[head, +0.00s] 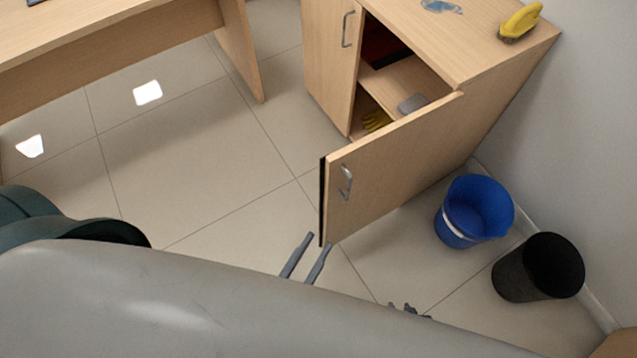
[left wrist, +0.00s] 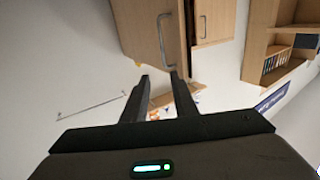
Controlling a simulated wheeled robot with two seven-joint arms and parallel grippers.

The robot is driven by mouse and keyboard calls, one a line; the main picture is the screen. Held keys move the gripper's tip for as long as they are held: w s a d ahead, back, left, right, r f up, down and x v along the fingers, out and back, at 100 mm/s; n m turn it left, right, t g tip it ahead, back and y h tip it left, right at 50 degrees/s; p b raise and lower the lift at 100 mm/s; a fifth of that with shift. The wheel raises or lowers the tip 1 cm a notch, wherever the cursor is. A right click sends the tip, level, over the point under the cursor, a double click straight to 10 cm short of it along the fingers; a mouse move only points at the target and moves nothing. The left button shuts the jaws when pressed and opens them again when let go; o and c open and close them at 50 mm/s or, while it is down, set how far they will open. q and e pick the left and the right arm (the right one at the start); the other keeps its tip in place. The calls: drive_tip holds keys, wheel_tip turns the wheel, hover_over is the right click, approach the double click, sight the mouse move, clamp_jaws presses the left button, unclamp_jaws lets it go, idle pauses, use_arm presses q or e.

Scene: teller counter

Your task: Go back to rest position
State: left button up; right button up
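My left gripper (head: 307,256) shows in the head view below the free edge of the open cabinet door (head: 390,165). Its two fingers are apart with nothing between them. The left wrist view also shows the left gripper (left wrist: 160,76) open and empty, with a cabinet with handles (left wrist: 190,30) beyond it. From these views I cannot tell whether it touches the door. A small dark part, apparently my right gripper (head: 408,310), peeks out above my grey arm in the head view. Most of it is hidden.
The cabinet (head: 500,70) stands open, with yellow gloves (head: 376,120) and a grey item (head: 412,103) inside. A yellow brush-like item (head: 521,20) lies on top. A blue bucket (head: 474,212) and black bin (head: 538,267) stand at right. The floor (head: 200,160) at left is clear before the desk (head: 110,35).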

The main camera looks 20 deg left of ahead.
use_arm(q)
wheel_tip(320, 180, down, 22)
drive_tip(key=w+a+g, duration=0.2)
drive_tip(key=a+g, duration=0.1)
drive_tip(key=g, duration=0.3)
drive_tip(key=s+a+f+g+y, duration=0.1)
drive_tip(key=a+f+g, duration=0.2)
drive_tip(key=f, duration=0.5)
drive_tip(key=s+a+f+g+y, duration=0.1)
drive_tip(key=a+f+g, duration=0.2)
drive_tip(key=a+f, duration=0.2)
wheel_tip(320, 180, down, 3)
drive_tip(key=shift+f+y, duration=0.2)
drive_tip(key=shift+y, duration=0.2)
drive_tip(key=shift+d, duration=0.1)
idle(0.7)
